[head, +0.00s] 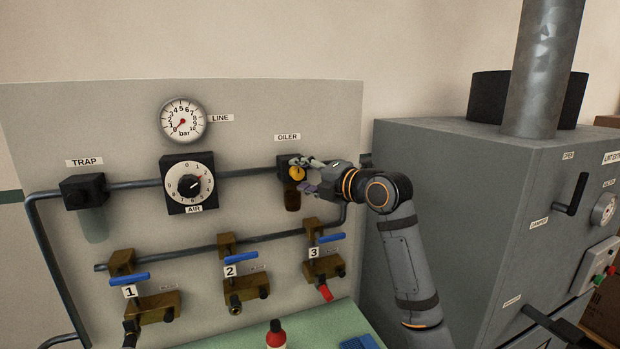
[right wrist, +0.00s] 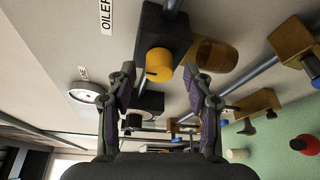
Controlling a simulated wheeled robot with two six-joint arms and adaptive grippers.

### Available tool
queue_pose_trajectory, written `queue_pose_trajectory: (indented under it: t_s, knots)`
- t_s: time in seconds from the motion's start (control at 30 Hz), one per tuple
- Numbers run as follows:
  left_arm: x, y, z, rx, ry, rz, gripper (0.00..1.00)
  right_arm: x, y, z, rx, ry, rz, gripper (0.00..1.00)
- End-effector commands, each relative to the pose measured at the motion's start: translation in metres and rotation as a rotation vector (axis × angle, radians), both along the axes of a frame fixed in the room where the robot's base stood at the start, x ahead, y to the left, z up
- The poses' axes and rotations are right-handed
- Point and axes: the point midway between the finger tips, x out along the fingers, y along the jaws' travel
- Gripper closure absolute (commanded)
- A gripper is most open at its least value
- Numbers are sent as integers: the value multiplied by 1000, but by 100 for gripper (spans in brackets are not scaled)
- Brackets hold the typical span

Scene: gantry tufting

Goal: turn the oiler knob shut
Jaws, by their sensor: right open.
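The oiler (head: 291,160) is a black block on the grey panel under the OILER label, with an amber bowl (head: 292,200) below it. Its yellow knob (head: 297,173) faces out from the block. In the right wrist view the knob (right wrist: 159,64) lies ahead of the fingers, roughly midway between them. My right gripper (head: 306,175) is open at the oiler, coming in from the right. In the right wrist view its two fingers (right wrist: 158,88) stand wide apart with nothing between them; contact with the knob cannot be told. My left gripper is not in view.
The AIR regulator dial (head: 189,184), LINE gauge (head: 183,121) and TRAP (head: 84,191) are left of the oiler. Blue-handled valves (head: 240,256) run below. A red bottle (head: 276,335) stands on the green bench (head: 315,325). A grey cabinet (head: 440,190) stands to the right.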

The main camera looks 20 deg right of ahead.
Motion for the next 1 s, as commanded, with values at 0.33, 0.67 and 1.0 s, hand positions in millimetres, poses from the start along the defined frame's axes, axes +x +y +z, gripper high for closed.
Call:
queue_pose_trajectory:
  t_s: [0.33,0.67,1.0]
  knots:
    - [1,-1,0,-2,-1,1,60,-59,-28,5,-12,1,-6,48]
    - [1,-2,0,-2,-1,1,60,-94,-46,10,-10,-3,-10,48]
    - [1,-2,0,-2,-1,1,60,-107,-46,12,-3,1,1,48]
